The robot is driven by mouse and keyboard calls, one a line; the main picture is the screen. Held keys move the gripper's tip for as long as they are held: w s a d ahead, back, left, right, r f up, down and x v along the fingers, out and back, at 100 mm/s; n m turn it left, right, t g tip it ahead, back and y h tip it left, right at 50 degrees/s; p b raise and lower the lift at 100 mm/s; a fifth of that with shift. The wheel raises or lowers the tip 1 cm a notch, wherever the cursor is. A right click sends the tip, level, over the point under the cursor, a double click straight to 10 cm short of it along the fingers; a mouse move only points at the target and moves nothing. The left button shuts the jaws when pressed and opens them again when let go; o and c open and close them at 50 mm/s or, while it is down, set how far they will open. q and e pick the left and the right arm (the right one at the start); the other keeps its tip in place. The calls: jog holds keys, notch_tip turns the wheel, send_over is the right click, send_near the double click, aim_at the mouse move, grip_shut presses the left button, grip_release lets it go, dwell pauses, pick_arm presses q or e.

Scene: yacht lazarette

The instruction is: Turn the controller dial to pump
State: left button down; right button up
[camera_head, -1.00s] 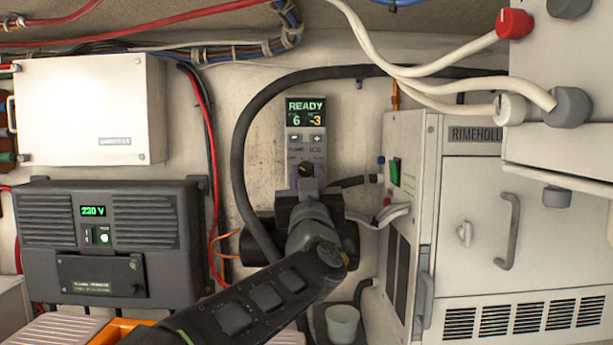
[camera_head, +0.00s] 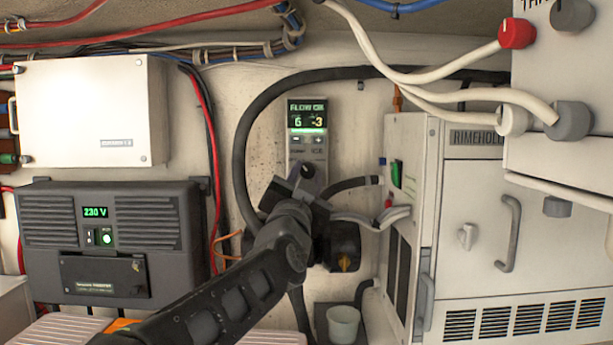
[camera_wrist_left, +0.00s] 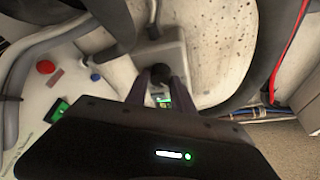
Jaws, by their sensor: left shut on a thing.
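The controller (camera_head: 308,142) is a narrow grey panel on the back wall. Its lit screen reads "FLOW OK" with 6 and -3 below, above two small buttons and the PUMP and ICE labels. The black dial (camera_head: 307,171) sits low on the panel. My left gripper (camera_head: 304,177) reaches up to it from below, tilted, and is shut on the dial. In the left wrist view the dial (camera_wrist_left: 158,77) is between the two fingertips. The gripper hides the lower panel and much of the dial, so its pointer cannot be read. My right gripper is out of view.
A black hose (camera_head: 240,165) loops around the controller's left side. A white cabinet (camera_head: 470,220) stands close on the right. A dark pump body (camera_head: 345,238) and a white cup (camera_head: 343,323) are below. A dark 230 V unit (camera_head: 112,240) hangs at left.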

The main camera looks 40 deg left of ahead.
pick_arm(q)
jog(key=shift+r+m+h, duration=0.1)
jog(key=shift+m+h, duration=0.7)
jog(key=shift+m, duration=0.9)
jog(key=c, duration=1.1)
grip_release()
jog(key=shift+s, duration=0.1)
jog(key=shift+s+d+f+b, duration=0.25)
jog(key=shift+s+f+b, duration=0.05)
jog(key=shift+s+b, duration=0.2)
jog(key=b+v, duration=0.3)
jog(key=v, duration=0.3)
jog(key=shift+s+d, duration=0.15)
jog(key=shift+s, duration=0.1)
